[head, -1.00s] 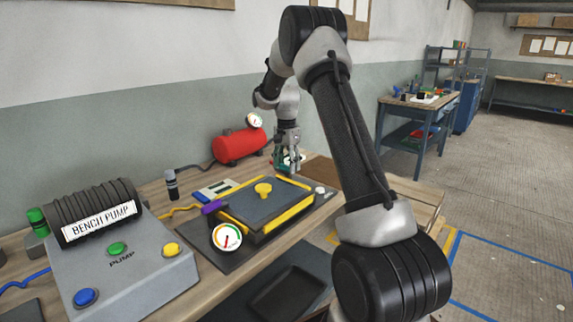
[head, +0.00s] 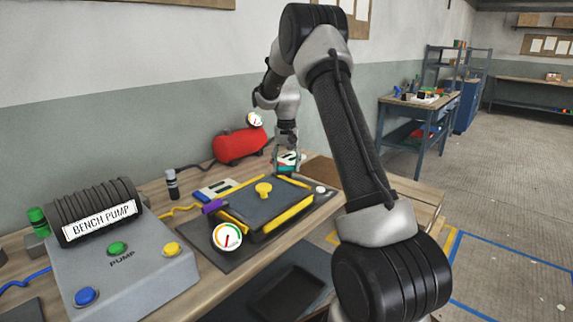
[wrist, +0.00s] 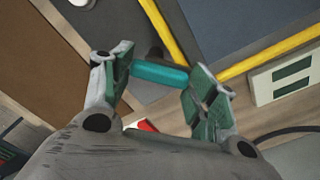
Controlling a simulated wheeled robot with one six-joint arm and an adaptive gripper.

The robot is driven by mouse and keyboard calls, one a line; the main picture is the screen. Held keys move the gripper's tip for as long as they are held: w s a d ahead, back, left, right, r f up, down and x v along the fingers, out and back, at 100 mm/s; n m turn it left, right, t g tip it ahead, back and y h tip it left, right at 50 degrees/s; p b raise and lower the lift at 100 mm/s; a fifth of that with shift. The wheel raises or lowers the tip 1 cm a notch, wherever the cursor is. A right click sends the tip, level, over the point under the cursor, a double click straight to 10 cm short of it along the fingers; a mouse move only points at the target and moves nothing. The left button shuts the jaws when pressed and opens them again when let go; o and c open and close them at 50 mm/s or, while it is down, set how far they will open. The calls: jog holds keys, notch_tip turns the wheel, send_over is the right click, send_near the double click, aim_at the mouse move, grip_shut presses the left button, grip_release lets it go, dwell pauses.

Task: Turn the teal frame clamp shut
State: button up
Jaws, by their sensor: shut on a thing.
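The teal frame clamp (wrist: 158,73) shows in the wrist view as a teal bar with a dark pivot end, beside a corner of the yellow-edged mould. My gripper (wrist: 160,78) has one finger at each end of the bar and is shut on it. In the head view my gripper (head: 288,158) is at the far corner of the mould (head: 255,205), and the clamp is mostly hidden by the fingers there. The mould has a dark lid with a yellow knob (head: 264,189).
A pressure gauge (head: 227,237) and a purple part (head: 213,207) are at the mould's near left. A red tank (head: 240,145) stands behind, and the bench pump (head: 120,255) is at the left. A brown board (wrist: 55,70) lies beside the mould.

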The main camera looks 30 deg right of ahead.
jog(key=n, duration=0.5)
jog(key=shift+s+n, duration=0.15)
jog(key=shift+n, duration=0.15)
jog(key=shift+s+n, duration=0.15)
jog(key=shift+n, duration=1.95)
jog(key=o, duration=1)
jog(key=shift+r, duration=0.1)
notch_tip(320, 180, up, 12)
jog(key=shift+f, duration=0.1)
